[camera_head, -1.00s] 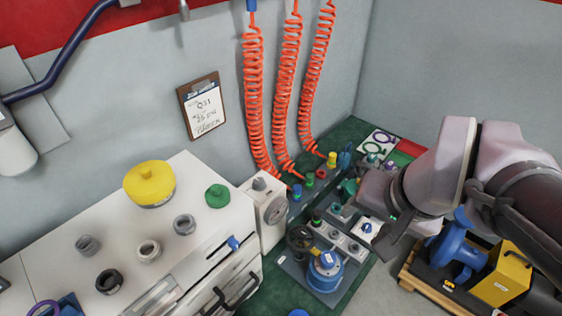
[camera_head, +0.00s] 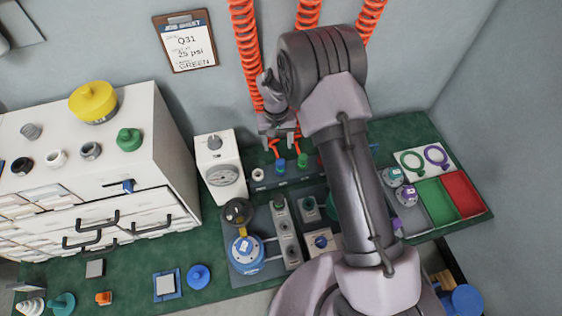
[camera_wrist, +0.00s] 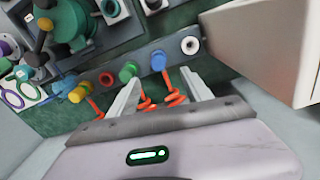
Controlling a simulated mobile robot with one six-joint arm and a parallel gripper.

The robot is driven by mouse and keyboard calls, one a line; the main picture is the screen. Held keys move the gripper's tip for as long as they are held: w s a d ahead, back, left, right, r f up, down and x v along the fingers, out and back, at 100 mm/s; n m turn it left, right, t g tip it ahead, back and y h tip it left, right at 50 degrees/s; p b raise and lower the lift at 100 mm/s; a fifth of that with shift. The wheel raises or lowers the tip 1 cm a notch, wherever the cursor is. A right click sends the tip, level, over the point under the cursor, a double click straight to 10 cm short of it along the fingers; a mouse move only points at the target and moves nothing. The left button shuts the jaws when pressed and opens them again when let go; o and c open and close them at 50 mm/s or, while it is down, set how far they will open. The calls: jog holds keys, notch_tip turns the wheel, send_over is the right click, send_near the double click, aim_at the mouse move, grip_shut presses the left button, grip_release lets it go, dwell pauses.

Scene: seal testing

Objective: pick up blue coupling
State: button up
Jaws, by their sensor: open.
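The blue coupling (camera_head: 280,166) stands on a grey manifold strip at the back of the green bench, with an orange coiled hose at it. It also shows in the wrist view (camera_wrist: 158,61), just beyond and between my fingertips. My gripper (camera_head: 280,138) is open and empty, pointing down above the strip near the blue coupling. In the wrist view its two pale fingers (camera_wrist: 160,84) are spread apart, and orange hose coils show between and beside them.
A green coupling (camera_wrist: 128,72), a red one (camera_wrist: 106,79) and a yellow one (camera_wrist: 78,93) share the strip with a bare white-ringed port (camera_wrist: 190,45). A white gauge box (camera_head: 219,170) stands close by on the left. Orange hoses hang behind my arm.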

aim_at(280, 161)
notch_tip(280, 161, down, 8)
jog(key=shift+d+b, duration=0.1)
jog(key=shift+b, duration=0.9)
jog(key=f, duration=0.1)
jog(key=f+b, duration=0.1)
jog(key=f, duration=0.1)
jog(key=f+b, duration=0.1)
jog(key=f, duration=0.1)
jog(key=shift+w+d+f, duration=0.15)
jog(key=shift+w+d, duration=0.2)
jog(key=shift+c, duration=0.9)
grip_shut()
